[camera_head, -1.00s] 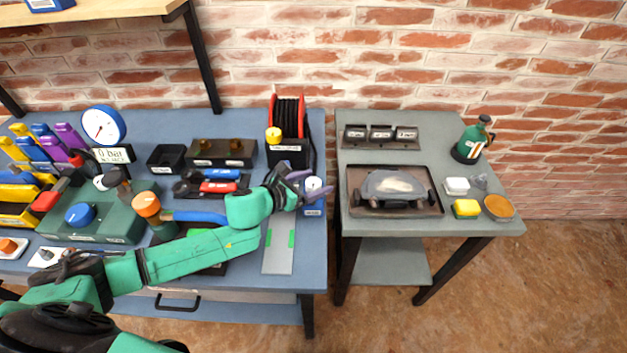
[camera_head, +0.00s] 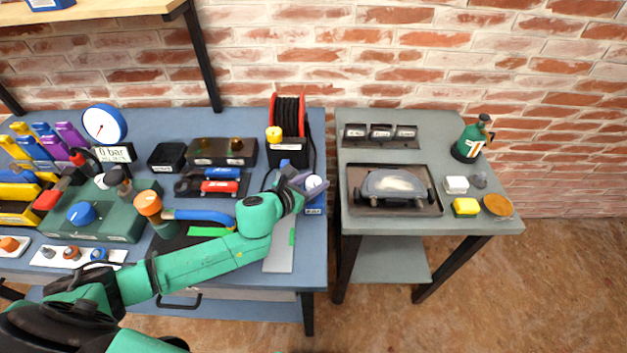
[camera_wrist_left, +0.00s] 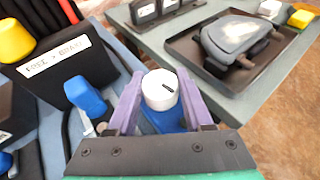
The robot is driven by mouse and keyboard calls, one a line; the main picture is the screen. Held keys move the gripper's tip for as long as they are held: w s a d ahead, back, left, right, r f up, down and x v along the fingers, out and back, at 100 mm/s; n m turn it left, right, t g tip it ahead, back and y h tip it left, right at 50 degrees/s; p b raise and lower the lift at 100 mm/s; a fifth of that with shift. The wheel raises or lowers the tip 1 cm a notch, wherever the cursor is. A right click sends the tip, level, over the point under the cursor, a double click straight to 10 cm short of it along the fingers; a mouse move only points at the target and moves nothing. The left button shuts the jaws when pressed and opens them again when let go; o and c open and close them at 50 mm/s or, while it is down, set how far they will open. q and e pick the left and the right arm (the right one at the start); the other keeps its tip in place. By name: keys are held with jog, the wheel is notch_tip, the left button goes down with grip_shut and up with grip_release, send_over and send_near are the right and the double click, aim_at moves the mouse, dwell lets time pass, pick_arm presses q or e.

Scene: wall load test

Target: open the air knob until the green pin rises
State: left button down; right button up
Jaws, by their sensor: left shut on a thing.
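A white round knob (camera_head: 314,182) with a dark line on its top sits on a blue block (camera_head: 315,208) at the right edge of the blue bench. The knob also shows in the left wrist view (camera_wrist_left: 160,88), with the blue block (camera_wrist_left: 163,120) beneath it. My left gripper (camera_head: 309,185) has its purple fingers on both sides of the knob and is shut on it. In the left wrist view the fingers (camera_wrist_left: 160,95) flank the knob. I see no green pin near the knob. My right gripper is not in view.
A hose reel (camera_head: 288,115) stands behind the knob. A gauge (camera_head: 104,124) with a "0 bar" sign (camera_head: 113,153) stands at the left. A grey plate (camera_head: 280,260) lies in front of the gripper. A grey side table (camera_head: 405,228) stands right, across a narrow gap.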

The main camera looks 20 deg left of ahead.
pick_arm(q)
jog(key=n+y, duration=0.1)
jog(key=n+y+p, duration=0.1)
jog(key=y, duration=0.1)
jog(key=shift+d+r+n+t, duration=0.1)
jog(key=shift+r+n+t, duration=0.1)
jog(key=shift+n+t, duration=0.15)
jog(key=n+y+p, duration=0.2)
jog(key=n+y, duration=0.1)
jog(key=y, duration=0.1)
jog(key=shift+n, duration=0.25)
jog(key=shift+n+y+p, duration=0.4)
jog(key=shift+n+y, duration=0.5)
jog(key=shift+y, duration=0.2)
jog(key=shift+f+n+g+y, duration=0.15)
jog(key=shift+n+g+y, duration=0.6)
jog(key=shift+n+y, duration=0.15)
jog(key=n+g+y, duration=0.1)
jog(key=n+y, duration=0.1)
jog(key=shift+f+n+g+y+b, duration=0.1)
jog(key=shift+n+g+y+b, duration=0.2)
jog(key=shift+b, duration=0.1)
jog(key=shift+n+g+y+b, duration=0.85)
jog(key=shift+n+g+y, duration=0.35)
jog(key=shift+n+g, duration=0.25)
